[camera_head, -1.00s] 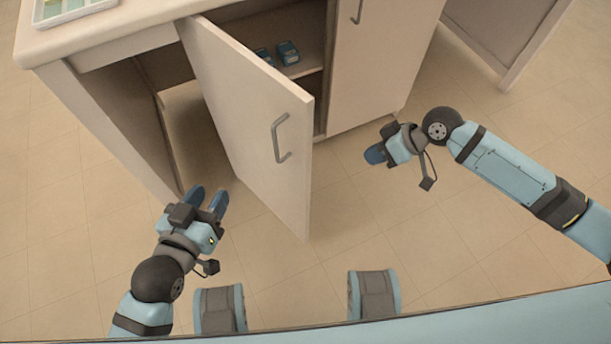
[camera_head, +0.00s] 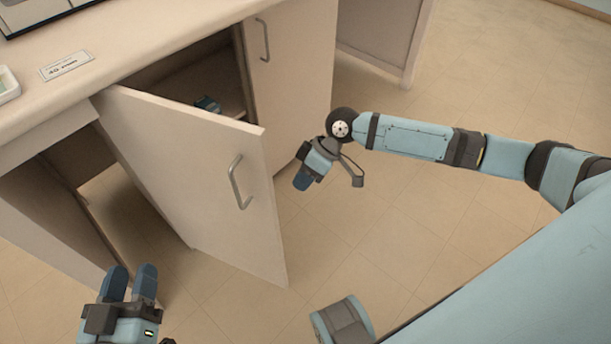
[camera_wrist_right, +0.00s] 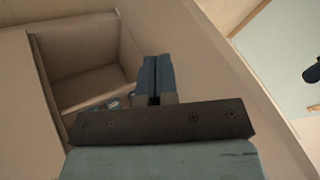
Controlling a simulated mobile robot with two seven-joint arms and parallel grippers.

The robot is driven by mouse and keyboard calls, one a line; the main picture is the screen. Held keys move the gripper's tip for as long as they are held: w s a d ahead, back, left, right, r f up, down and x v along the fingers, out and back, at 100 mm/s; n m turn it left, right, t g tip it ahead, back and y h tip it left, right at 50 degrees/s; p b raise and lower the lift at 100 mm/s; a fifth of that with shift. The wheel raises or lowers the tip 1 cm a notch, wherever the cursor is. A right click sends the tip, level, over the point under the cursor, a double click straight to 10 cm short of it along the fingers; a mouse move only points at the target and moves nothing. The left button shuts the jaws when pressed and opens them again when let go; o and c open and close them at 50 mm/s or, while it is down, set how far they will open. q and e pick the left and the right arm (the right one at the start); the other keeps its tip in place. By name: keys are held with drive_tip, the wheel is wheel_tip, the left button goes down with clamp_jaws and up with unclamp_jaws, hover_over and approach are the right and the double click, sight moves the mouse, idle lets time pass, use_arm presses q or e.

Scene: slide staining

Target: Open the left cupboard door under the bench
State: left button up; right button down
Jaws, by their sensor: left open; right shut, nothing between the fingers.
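The left cupboard door (camera_head: 190,180) under the bench stands partly open, swung out from the cupboard, with its metal handle (camera_head: 238,183) on the outer face near the free edge. My left gripper (camera_head: 131,284) is open and empty at the bottom left, in front of the door's lower part and apart from the handle. My right gripper (camera_head: 304,183) is shut and empty to the right of the door's free edge, not touching the door. It also shows in the right wrist view (camera_wrist_right: 155,78), with the cupboard opening (camera_wrist_right: 85,70) behind it.
Small blue items (camera_head: 207,104) sit on a shelf inside the cupboard. The right cupboard door (camera_head: 290,70) is closed. The benchtop (camera_head: 130,45) carries a label card (camera_head: 66,65) and a tray edge (camera_head: 8,85). Open floor (camera_head: 430,235) lies to the right.

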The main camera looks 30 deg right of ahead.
use_arm(q)
drive_tip(key=r+h+b, duration=0.1)
drive_tip(key=d+r+t+b, duration=0.1)
drive_tip(key=r, duration=0.1)
drive_tip(key=shift+s+d+r+h, duration=0.1)
drive_tip(key=shift+s+h, duration=0.1)
drive_tip(key=shift+h, duration=0.2)
use_arm(e)
drive_tip(key=s+a+f, duration=0.2)
drive_tip(key=a+f, duration=0.2)
drive_tip(key=a, duration=0.2)
drive_tip(key=shift+s, duration=0.3)
drive_tip(key=shift+a, duration=0.1)
